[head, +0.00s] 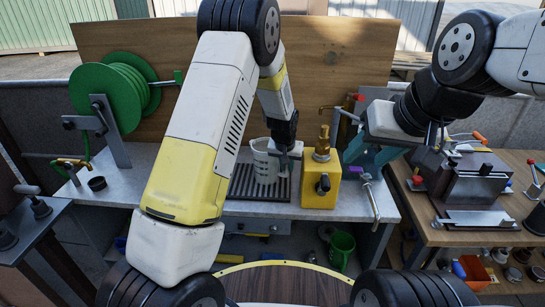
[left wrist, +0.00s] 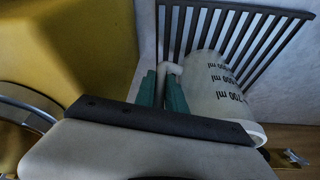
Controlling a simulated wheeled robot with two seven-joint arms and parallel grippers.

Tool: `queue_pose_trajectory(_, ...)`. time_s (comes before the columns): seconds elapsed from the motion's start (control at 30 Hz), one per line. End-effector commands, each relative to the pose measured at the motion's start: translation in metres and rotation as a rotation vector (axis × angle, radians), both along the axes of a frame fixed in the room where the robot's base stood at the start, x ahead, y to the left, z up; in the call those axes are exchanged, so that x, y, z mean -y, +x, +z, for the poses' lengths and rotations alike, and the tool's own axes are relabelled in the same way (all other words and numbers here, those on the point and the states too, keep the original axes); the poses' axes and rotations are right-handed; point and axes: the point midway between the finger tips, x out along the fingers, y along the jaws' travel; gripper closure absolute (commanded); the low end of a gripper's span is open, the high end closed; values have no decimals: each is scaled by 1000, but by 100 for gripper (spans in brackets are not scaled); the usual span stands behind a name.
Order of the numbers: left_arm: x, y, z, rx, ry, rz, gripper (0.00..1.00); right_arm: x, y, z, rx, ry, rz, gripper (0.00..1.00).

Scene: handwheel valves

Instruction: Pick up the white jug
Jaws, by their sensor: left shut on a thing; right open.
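The white jug (head: 264,163), with dark volume marks, stands on the dark slatted grate (head: 243,183) on the workbench. My left gripper (head: 285,154) reaches down at the jug's right side and is shut on its handle. In the left wrist view the jug (left wrist: 214,95) lies to the right of the teal fingers (left wrist: 163,90), with the handle between them. I cannot tell whether the jug's base touches the grate. My right gripper (head: 360,165) is open and empty, to the right of the yellow block.
A yellow block with a brass valve (head: 320,182) stands close to the right of my left gripper. A green hose reel (head: 115,95) is at the left. A green mug (head: 341,250) sits below the bench. A second table (head: 480,234) with a metal vise is at the right.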

Motion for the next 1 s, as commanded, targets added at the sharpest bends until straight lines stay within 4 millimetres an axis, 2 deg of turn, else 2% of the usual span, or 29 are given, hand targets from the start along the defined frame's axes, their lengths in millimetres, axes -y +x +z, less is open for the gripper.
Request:
queue_pose_trajectory(0.43,1,1,6,5,-2,-1,100,0,0,0,0,0,0,52)
queue_pose_trajectory(0.57,1,1,17,4,-1,-1,100,0,0,0,0,0,0,52)
queue_pose_trajectory(0.73,1,1,40,7,-2,-1,100,0,0,0,0,0,0,52)
queue_pose_trajectory(1.0,-1,-65,43,1,-1,-4,100,0,0,0,0,0,0,52)
